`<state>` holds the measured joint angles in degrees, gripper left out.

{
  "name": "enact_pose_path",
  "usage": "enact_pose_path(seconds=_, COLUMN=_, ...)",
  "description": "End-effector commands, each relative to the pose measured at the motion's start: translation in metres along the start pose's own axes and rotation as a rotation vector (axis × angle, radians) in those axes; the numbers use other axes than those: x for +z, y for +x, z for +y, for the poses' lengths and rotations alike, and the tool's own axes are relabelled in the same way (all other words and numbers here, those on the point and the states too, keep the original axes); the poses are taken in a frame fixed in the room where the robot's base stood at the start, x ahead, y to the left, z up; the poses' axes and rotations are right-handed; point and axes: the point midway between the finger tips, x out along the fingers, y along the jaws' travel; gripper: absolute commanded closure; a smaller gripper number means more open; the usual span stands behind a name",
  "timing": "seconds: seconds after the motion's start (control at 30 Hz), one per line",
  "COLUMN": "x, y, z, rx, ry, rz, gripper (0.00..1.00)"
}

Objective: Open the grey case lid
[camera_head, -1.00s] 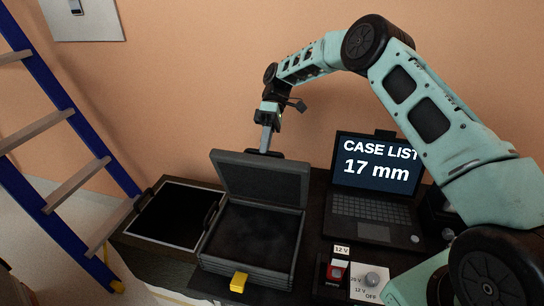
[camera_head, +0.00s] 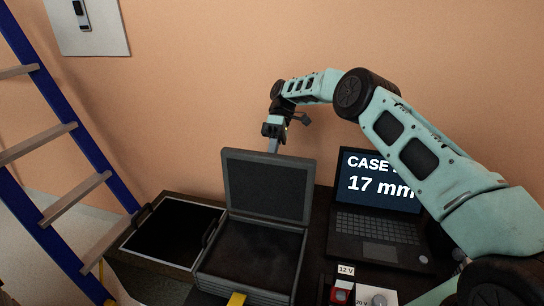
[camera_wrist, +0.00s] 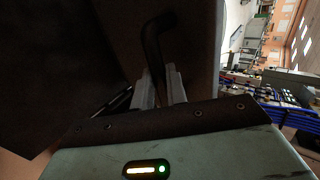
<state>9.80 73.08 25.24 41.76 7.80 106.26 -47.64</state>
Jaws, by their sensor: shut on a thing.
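The grey case (camera_head: 250,262) is open on the dark bench, with its lid (camera_head: 268,187) standing close to upright at the back. Its dark inside shows and looks empty. My gripper (camera_head: 273,147) is at the lid's top edge, partly hidden behind it. In the wrist view, my gripper (camera_wrist: 160,82) is shut on a dark bent handle (camera_wrist: 157,38) beside a large dark panel that looks like the lid. The exact contact is dim there. A yellow piece (camera_head: 237,299) shows at the case's front.
A black open tray (camera_head: 170,233) lies left of the case. A laptop (camera_head: 378,195) reading "17 mm" stands right, partly behind my arm. A red switch (camera_head: 341,291) and a knob panel are in front of it. A blue ladder (camera_head: 60,170) stands at far left.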

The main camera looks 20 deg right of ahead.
Motion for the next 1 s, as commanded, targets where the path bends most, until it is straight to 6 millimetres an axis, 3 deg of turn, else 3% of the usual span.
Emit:
enact_pose_path(seconds=0.07, x=0.002, y=0.009, z=0.006, rx=-0.007, ry=0.008, rz=-0.013, gripper=1.00)
enact_pose_path(seconds=0.1, x=0.002, y=0.009, z=0.006, rx=-0.007, ry=0.008, rz=-0.013, gripper=0.78)
enact_pose_path(seconds=0.17, x=0.002, y=0.009, z=0.006, rx=-0.008, ry=0.007, rz=-0.013, gripper=0.64)
enact_pose_path(seconds=0.67, x=0.001, y=-0.001, z=-0.004, rx=-0.005, ry=0.002, rz=-0.004, gripper=0.64)
enact_pose_path(seconds=1.0, x=0.000, y=-0.040, z=-0.050, rx=-0.004, ry=0.000, rz=-0.004, gripper=0.64)
